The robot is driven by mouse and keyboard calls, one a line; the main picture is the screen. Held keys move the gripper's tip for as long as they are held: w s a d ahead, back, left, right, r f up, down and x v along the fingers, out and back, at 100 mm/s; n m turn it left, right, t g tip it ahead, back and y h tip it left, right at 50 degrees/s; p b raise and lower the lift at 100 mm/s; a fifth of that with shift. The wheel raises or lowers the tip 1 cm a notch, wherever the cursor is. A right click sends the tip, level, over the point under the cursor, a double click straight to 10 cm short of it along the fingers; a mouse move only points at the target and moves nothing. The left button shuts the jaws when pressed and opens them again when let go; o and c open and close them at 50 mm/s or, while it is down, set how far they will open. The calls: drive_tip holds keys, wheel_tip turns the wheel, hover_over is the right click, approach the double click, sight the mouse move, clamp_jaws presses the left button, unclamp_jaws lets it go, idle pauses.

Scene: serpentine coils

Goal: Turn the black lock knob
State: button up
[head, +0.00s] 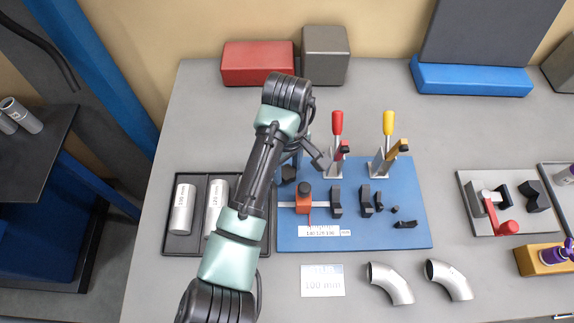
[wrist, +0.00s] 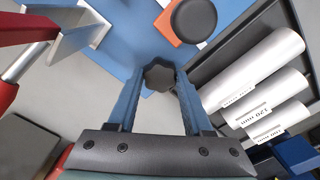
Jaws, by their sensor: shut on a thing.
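The black lock knob (wrist: 159,76), a dark lobed star shape, sits between the two blue fingers in the wrist view. My gripper (wrist: 159,84) is shut on it, with a fingertip on each side. In the head view my gripper (head: 292,160) is low over the back left corner of the blue board (head: 350,238). The dark knob shows only in part there, close under my gripper (head: 288,174). An orange block (head: 303,204) with a round black top stands just beside it and also shows in the wrist view (wrist: 171,32).
Clamps with a red handle (head: 337,124) and a yellow handle (head: 389,124) stand upright right of my gripper. A black tray (head: 168,247) of metal cylinders lies to the left. Two pipe elbows (head: 388,284) lie in front. Red (head: 258,64) and grey (head: 325,56) blocks are behind.

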clamp_jaws()
drive_tip(key=shift+p, duration=0.3)
drive_tip(key=m+p, duration=0.2)
drive_tip(key=shift+r+m, duration=0.15)
drive_tip(key=shift+m, duration=0.25)
drive_tip(key=m+p, duration=0.2)
drive_tip(key=m, duration=0.2)
drive_tip(key=shift+p, duration=0.4)
drive_tip(key=m+p, duration=0.2)
drive_tip(key=m, duration=0.3)
drive_tip(key=shift+w, duration=0.1)
drive_tip(key=shift+w+m+p, duration=0.1)
drive_tip(key=shift+m+p, duration=0.45)
drive_tip(key=shift+m, duration=1.35)
